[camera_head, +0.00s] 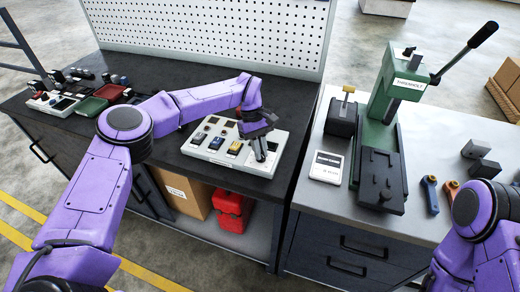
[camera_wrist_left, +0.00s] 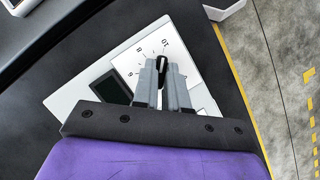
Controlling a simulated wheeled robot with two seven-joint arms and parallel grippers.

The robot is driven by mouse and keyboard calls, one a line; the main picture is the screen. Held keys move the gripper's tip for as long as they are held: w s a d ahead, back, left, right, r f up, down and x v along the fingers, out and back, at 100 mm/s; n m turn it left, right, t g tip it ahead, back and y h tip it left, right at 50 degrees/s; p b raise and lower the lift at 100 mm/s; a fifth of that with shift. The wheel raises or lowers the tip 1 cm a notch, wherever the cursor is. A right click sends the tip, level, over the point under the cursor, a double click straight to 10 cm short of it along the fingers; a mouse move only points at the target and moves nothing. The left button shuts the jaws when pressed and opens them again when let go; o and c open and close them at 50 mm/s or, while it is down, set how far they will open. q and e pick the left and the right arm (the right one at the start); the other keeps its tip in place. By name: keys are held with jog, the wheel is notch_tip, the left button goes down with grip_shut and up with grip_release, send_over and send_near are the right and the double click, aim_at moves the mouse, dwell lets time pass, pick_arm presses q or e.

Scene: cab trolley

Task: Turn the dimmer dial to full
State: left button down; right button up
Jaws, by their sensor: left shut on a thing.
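A white control panel (camera_head: 262,168) lies on the dark worktop, with several switches and small modules on it. My left gripper (camera_head: 261,151) reaches down over its right end and hides the dial there in the head view. In the left wrist view the black dimmer dial (camera_wrist_left: 162,64) sits on a white face with numbers around it. The gripper's two grey fingers (camera_wrist_left: 162,78) are shut on the dial. Its black tip points up in the picture, close to a mark that looks like 10. My right gripper is out of view; only part of that arm shows at the lower right.
A green arbor press (camera_head: 383,130) with a long lever stands on the grey bench at right. A white card-like box (camera_head: 326,167) lies beside it. Red and green trays (camera_head: 92,106) sit at the left of the dark worktop. A pegboard (camera_head: 215,30) stands behind.

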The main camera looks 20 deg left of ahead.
pick_arm(q)
jog(key=shift+w+r+m, duration=0.1)
jog(key=shift+r+m, duration=0.05)
jog(key=shift+m, duration=0.25)
jog(key=c, duration=1.2)
grip_release()
jog(key=shift+o, duration=0.2)
jog(key=shift+w+a+r, duration=0.1)
jog(key=shift+r, duration=0.05)
jog(key=b+v, duration=0.1)
jog(key=v, duration=0.9)
